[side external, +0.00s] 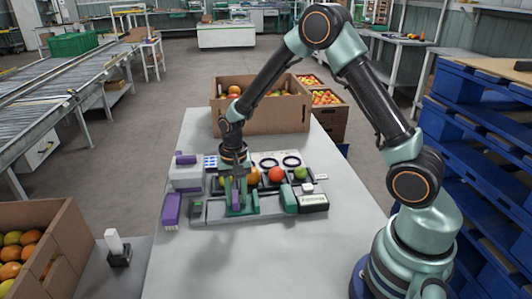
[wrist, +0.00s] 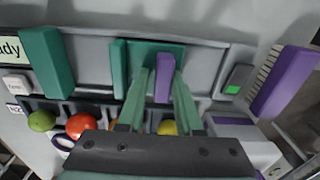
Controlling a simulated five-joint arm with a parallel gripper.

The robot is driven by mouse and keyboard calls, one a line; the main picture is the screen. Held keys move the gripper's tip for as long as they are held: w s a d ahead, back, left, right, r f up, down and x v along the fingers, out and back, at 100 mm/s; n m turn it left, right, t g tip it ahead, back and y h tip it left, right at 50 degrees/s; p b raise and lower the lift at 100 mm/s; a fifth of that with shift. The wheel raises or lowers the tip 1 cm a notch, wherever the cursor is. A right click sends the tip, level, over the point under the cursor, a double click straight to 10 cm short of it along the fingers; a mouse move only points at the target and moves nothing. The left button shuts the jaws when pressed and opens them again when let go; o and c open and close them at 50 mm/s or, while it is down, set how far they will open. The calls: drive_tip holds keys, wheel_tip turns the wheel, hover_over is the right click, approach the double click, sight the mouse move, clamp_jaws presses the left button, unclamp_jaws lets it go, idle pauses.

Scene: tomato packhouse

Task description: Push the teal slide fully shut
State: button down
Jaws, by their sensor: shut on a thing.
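The teal slide (wrist: 150,48) sits in a grey track on the bench unit, with a purple upright grip (wrist: 163,85) on it. My gripper (wrist: 160,78) has its two pale green fingers closed around this purple grip. In the side view my gripper (side external: 237,182) points down over the slide (side external: 236,205), and the arm hides part of it. A separate teal block (wrist: 46,62) stands at the left end of the track in the wrist view, with open track between it and the slide. It also shows in the side view (side external: 289,200).
A display (side external: 313,203) stands beside the teal block. Tomatoes (wrist: 82,126) sit in a row alongside. A cardboard box (side external: 262,118) of tomatoes stands behind; the front bench is clear.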

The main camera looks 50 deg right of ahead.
drive_tip(key=shift+s+d+f, duration=0.55)
drive_tip(key=shift+s+d, duration=0.3)
idle(1.6)
drive_tip(key=c, duration=0.8)
unclamp_jaws()
drive_tip(key=shift+o, duration=0.2)
drive_tip(key=shift+w+a, duration=0.25)
drive_tip(key=shift+r, duration=0.1)
drive_tip(key=shift+w+r, duration=0.15)
drive_tip(key=shift+r, duration=1.25)
drive_tip(key=shift+a+r, duration=0.1)
drive_tip(key=shift+r, duration=0.8)
drive_tip(key=shift+r, duration=0.15)
